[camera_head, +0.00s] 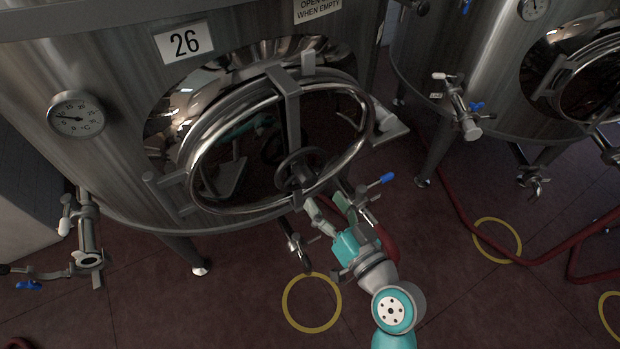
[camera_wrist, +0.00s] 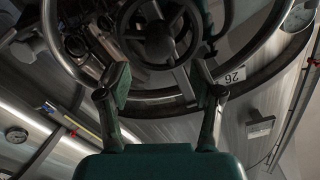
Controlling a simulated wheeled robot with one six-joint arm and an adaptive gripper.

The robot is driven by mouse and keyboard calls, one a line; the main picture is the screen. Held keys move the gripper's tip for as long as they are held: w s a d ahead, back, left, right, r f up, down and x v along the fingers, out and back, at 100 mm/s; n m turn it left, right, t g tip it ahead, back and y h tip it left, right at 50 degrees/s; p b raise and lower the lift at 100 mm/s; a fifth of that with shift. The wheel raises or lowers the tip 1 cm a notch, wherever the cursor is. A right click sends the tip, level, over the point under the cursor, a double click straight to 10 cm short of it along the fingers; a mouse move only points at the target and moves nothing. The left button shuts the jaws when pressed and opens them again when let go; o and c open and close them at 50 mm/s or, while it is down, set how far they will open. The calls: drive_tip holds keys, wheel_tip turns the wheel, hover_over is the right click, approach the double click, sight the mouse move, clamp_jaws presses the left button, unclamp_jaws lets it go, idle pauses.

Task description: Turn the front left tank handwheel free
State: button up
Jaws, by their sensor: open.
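The dark handwheel (camera_head: 300,170) sits on the front of the round polished manway door (camera_head: 193,172) of tank 26 (camera_head: 110,165). In the wrist view the handwheel (camera_wrist: 159,61) appears ahead of and between my fingers. My gripper (camera_head: 324,206) is in front of the door, just below and right of the handwheel. It is open, with its two pad-tipped fingers (camera_wrist: 162,84) apart and nothing between them. I cannot tell whether a finger touches the wheel; a small gap seems to remain.
A valve with a blue lever (camera_head: 387,179) is close to the right of my gripper. A hanging outlet valve (camera_head: 296,243) is below the door. A second tank (camera_head: 490,75) stands at the right. A red hose (camera_head: 545,256) lies on the floor. Open floor lies in front.

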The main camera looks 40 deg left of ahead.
sight(312, 183)
drive_tip(key=x, duration=0.7)
drive_tip(key=shift+a, duration=0.1)
clamp_jaws()
